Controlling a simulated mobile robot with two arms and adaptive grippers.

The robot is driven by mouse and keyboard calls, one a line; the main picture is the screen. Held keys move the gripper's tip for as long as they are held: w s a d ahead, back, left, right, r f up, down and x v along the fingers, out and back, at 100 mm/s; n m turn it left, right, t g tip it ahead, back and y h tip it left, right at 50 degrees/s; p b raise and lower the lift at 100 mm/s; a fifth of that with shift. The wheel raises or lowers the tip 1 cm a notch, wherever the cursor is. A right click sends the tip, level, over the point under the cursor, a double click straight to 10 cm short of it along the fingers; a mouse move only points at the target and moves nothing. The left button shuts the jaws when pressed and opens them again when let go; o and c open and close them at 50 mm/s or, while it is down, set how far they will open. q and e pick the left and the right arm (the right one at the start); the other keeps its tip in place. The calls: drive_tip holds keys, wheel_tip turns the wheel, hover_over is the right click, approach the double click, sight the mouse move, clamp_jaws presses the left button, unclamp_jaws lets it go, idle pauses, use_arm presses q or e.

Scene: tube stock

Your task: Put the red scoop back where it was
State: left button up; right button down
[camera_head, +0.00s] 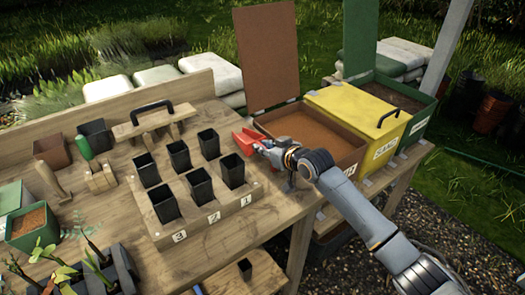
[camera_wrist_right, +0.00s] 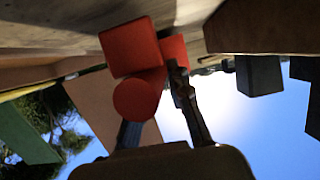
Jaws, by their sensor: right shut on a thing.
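The red scoop (camera_head: 246,139) is held up at the right end of the workbench, between the pot tray and the open brown bin. My right gripper (camera_head: 264,149) is shut on it, with the arm reaching in from the lower right. In the right wrist view the scoop (camera_wrist_right: 129,48) shows a square-ended red part and a round red end between the fingers of my right gripper (camera_wrist_right: 155,88). The wrist partly hides the scoop's handle in the head view. My left gripper is not in view.
A wooden tray (camera_head: 225,207) with several black pots stands left of the scoop. The open brown bin (camera_head: 345,150), a shut yellow bin (camera_head: 362,108) and an open green bin (camera_head: 418,128) stand to the right. A small wooden holder with a dark opening (camera_head: 245,266) is at the bench's front.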

wheel_tip(320, 180, up, 8)
drive_tip(key=shift+r, duration=0.1)
drive_tip(key=s+d+p, duration=0.1)
drive_tip(key=p, duration=0.2)
drive_tip(key=s+d+p, duration=0.1)
drive_tip(key=s+p, duration=0.1)
drive_tip(key=p, duration=0.1)
drive_tip(key=shift+s+d+p, duration=0.1)
drive_tip(key=shift+p, duration=0.3)
drive_tip(key=shift+s+d+f+p, duration=0.35)
drive_tip(key=shift+s+f+p, duration=0.1)
drive_tip(key=shift+p, duration=0.15)
drive_tip(key=shift+f, duration=0.45)
wheel_tip(320, 180, down, 6)
drive_tip(key=b, duration=0.6)
drive_tip(key=shift+d+f+b, duration=0.1)
drive_tip(key=shift+f+b, duration=0.1)
drive_tip(key=shift+b, duration=0.15)
drive_tip(key=shift+f+b, duration=0.3)
drive_tip(key=shift+f, duration=0.3)
drive_tip(key=c, duration=1.2)
unclamp_jaws()
drive_tip(key=shift+o, duration=0.2)
drive_tip(key=shift+s, duration=0.1)
